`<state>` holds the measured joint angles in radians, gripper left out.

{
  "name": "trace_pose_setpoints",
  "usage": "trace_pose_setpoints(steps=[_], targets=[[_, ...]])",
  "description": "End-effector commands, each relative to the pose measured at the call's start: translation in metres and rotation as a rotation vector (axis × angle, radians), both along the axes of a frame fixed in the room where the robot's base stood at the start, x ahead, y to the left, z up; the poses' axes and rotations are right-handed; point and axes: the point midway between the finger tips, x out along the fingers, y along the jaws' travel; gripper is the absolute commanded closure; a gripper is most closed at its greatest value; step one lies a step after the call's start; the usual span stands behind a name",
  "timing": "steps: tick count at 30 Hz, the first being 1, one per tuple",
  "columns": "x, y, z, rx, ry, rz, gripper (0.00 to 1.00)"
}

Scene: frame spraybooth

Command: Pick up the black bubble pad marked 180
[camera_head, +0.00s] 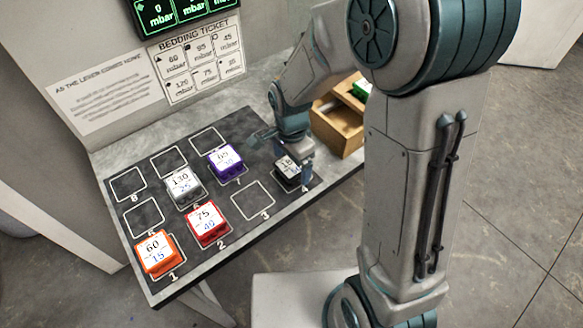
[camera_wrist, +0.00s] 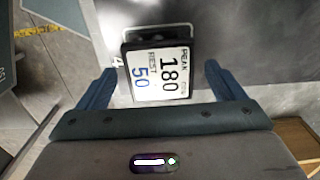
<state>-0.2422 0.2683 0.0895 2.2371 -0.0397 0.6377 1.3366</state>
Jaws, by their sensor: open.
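The black bubble pad marked 180 (camera_wrist: 157,72) fills the middle of the wrist view, its white label reading PEAK 180 and REST 50. In the head view the pad (camera_head: 287,175) sits on the square numbered 4 at the right of the dark board, partly hidden by my gripper. My gripper (camera_wrist: 161,85) is open, with one blue finger on each side of the pad. Gaps show between the fingers and the pad's sides in the wrist view. I cannot tell how far down the fingers reach.
The dark board (camera_head: 253,201) also bears an orange pad (camera_head: 157,253), a red pad (camera_head: 208,224), a grey pad (camera_head: 183,185) and a purple pad (camera_head: 226,161). Several outlined squares are empty. A wooden box (camera_head: 337,129) stands right of the board, behind my arm.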

Motion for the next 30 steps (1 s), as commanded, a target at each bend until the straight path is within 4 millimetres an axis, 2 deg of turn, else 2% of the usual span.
trace_pose_setpoints(steps=[5,10,23,26,30], targets=[[0.000,0.000,0.000,0.000,0.000,0.000,0.11],[0.000,0.000,0.000,0.000,0.000,0.000,0.58],[0.001,0.000,0.005,0.000,-0.002,0.000,0.59],[0.001,0.000,0.012,0.000,-0.002,-0.001,0.59],[0.001,0.000,0.031,0.002,-0.006,-0.001,0.59]])
